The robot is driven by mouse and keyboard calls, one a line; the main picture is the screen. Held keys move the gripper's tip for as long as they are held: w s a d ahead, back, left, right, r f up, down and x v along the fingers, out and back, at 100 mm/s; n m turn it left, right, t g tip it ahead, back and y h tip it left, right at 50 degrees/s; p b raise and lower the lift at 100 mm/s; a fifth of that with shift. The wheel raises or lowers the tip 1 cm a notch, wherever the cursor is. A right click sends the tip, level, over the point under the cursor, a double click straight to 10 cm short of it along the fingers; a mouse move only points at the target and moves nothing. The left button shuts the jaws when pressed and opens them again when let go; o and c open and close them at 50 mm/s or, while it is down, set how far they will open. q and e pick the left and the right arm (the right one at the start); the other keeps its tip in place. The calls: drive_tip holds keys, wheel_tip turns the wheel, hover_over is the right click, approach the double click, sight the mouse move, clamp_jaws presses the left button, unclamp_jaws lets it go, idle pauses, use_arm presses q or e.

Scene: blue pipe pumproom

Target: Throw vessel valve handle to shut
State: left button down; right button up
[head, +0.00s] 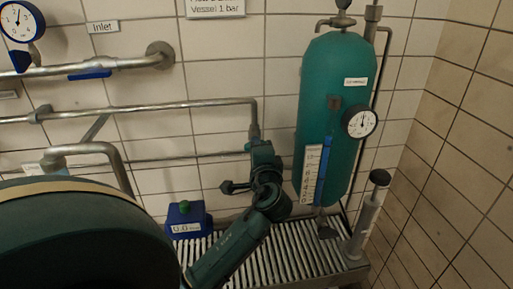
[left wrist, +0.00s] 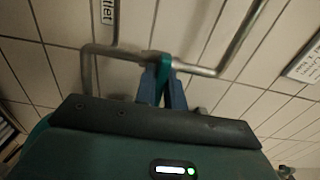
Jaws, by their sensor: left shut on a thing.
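My left gripper (head: 262,156) is at the lower end of a grey pipe (head: 256,118), left of the green vessel (head: 333,90). In the left wrist view its two bluish fingers (left wrist: 162,88) are closed on a narrow teal piece, which appears to be the valve handle (left wrist: 163,68), at the pipe. The fingers and wrist hide most of the handle in the head view, so I cannot tell its exact angle. My right gripper is not in view.
The vessel carries a round gauge (head: 360,121) and a level scale (head: 313,174). A blue box with a green button (head: 186,219) sits left of my left wrist. A black-knobbed cylinder (head: 367,222) stands by the grating's right end. Tiled walls close in behind and right.

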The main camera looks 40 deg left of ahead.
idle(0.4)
use_arm(q)
drive_tip(key=c, duration=1.5)
unclamp_jaws()
drive_tip(key=b+v, duration=0.3)
drive_tip(key=v, duration=1)
drive_tip(key=shift+d, duration=0.1)
